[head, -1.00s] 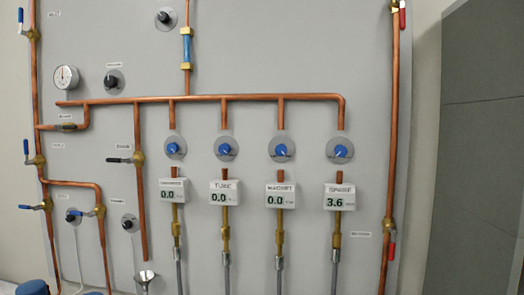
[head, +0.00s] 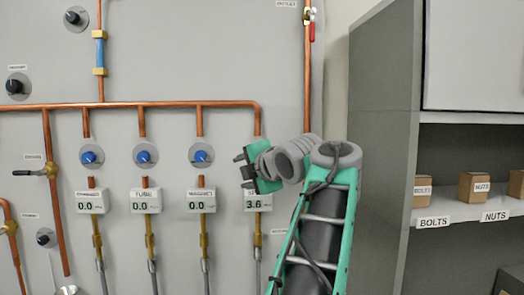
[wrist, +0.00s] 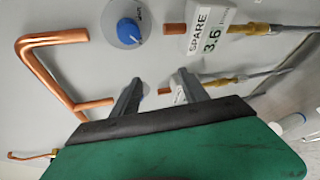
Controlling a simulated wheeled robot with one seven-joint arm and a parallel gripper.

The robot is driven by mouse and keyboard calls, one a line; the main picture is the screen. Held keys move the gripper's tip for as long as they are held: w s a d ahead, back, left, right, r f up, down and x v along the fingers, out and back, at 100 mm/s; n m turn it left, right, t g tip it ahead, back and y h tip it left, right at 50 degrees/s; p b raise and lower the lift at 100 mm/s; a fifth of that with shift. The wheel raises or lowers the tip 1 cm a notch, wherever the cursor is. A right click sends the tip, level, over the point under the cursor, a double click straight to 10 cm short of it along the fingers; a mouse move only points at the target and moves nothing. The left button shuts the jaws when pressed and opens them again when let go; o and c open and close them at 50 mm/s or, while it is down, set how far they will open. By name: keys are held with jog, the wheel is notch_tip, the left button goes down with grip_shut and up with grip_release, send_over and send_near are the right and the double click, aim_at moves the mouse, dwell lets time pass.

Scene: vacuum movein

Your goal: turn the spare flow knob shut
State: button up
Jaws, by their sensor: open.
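The spare flow knob is a blue knob on a round grey plate, and it shows in the wrist view (wrist: 128,31) at the top, beyond and left of the fingertips. In the head view it is hidden behind my gripper (head: 243,170). The spare readout (head: 258,201) shows 3.6, partly covered by my gripper; it also shows in the wrist view (wrist: 209,36). My gripper is open and empty in front of the panel, its two fingers apart in the wrist view (wrist: 160,84). It is not around the spare knob in that view.
Three similar blue knobs, including the magnet knob (head: 201,156), sit in a row to the left. Their readouts show 0.0. A copper pipe (head: 150,105) runs above them. A grey shelf (head: 460,208) with small boxes stands at the right.

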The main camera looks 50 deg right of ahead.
jog(key=s+d+r+n+h, duration=0.1)
jog(key=s+d+r+n, duration=0.25)
jog(key=s+r, duration=0.2)
jog(key=p+x, duration=0.2)
jog(key=x, duration=0.5)
jog(key=shift+s+d+f+h, duration=0.2)
jog(key=shift+d+h, duration=0.1)
jog(key=shift+d, duration=0.1)
jog(key=shift+c, duration=0.2)
grip_shut()
